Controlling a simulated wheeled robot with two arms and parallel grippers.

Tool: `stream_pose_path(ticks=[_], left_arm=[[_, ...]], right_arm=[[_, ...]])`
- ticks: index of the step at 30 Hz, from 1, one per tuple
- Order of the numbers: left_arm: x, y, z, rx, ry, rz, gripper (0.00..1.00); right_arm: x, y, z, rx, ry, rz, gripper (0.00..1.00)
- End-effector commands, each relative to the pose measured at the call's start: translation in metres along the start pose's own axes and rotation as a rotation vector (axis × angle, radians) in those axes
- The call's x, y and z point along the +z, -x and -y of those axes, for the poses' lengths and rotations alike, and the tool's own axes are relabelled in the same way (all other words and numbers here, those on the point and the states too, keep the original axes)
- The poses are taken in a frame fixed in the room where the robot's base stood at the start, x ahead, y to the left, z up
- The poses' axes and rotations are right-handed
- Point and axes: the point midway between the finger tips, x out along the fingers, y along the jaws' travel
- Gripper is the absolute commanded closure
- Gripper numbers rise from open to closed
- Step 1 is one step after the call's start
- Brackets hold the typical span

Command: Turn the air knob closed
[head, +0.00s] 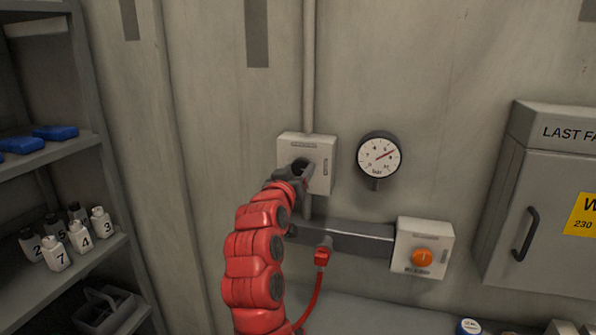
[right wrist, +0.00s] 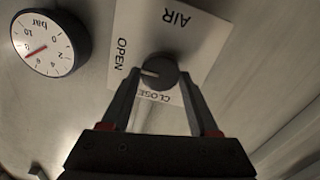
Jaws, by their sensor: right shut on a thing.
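The white air box (head: 322,148) is on the wall, left of the pressure gauge. In the right wrist view its plate (right wrist: 205,28) reads AIR, OPEN and CLOSE. The round dark air knob (right wrist: 160,70) sits on that plate, its white pointer mark toward the OPEN side, away from CLOSE. My right gripper (right wrist: 160,82) is shut on the knob, one finger at each side. In the head view my right gripper (head: 301,171) is at the box and hides most of the knob. My left gripper is not in view.
Below right is a box with an orange knob (head: 422,257). A red hose fitting (head: 322,256) hangs below the air box. A grey cabinet (head: 545,200) is at right, a shelf (head: 85,155) with numbered bottles at left.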

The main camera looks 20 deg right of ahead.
Motion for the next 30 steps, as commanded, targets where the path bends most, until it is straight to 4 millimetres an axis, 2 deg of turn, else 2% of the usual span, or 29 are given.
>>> stream_pose_path(ticks=[8, 17, 30], left_arm=[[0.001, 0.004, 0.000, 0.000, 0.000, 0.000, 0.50], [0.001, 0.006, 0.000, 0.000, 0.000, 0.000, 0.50], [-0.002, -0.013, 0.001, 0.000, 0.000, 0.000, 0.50]], right_arm=[[0.001, 0.000, 0.001, -0.001, 0.107, 0.002, 0.94], [0.000, 0.001, 0.002, -0.001, 0.363, 0.000, 0.94], [0.000, 0.000, 0.003, -0.002, 0.786, 0.003, 0.94]])
